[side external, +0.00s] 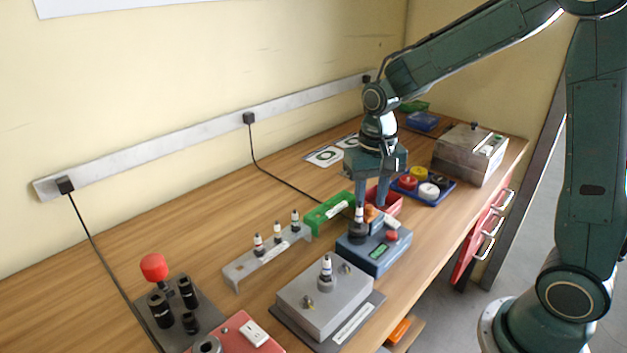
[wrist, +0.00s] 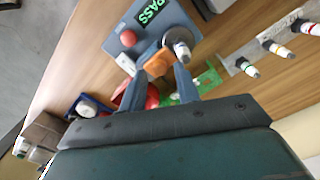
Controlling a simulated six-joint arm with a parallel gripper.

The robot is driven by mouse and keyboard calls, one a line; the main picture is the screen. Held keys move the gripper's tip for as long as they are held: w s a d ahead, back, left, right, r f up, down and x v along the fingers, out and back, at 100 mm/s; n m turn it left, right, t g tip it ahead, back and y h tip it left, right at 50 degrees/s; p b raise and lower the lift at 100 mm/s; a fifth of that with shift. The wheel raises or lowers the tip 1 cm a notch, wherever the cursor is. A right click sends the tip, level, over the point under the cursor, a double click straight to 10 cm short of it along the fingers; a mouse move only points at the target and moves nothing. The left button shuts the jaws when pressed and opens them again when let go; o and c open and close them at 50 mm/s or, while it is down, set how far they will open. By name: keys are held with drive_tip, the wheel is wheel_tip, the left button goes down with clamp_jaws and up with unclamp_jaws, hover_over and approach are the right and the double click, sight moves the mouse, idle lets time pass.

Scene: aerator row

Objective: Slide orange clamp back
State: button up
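The orange clamp (wrist: 158,64) sits at the edge of a blue-grey tester box (wrist: 175,17), beside a round metal fitting with a black-and-white part (wrist: 178,44). In the side view the clamp (side external: 370,212) shows partly behind that part (side external: 359,213) on the tester (side external: 374,250). My gripper (wrist: 159,70) points at the clamp, with its fingers apart on either side of it. In the side view my gripper (side external: 371,203) is low over the tester's back edge. I cannot tell whether either finger touches the clamp.
The tester has a red button (wrist: 128,38) and a display reading PASS (wrist: 150,12). A green block (side external: 330,211) and red tray (side external: 387,203) stand close by. A grey rail (side external: 240,271) holds several small parts. A grey fixture (side external: 322,300) is in front.

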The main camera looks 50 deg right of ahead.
drive_tip(key=shift+f, duration=0.85)
drive_tip(key=shift+r, duration=0.1)
idle(0.4)
drive_tip(key=c, duration=0.6)
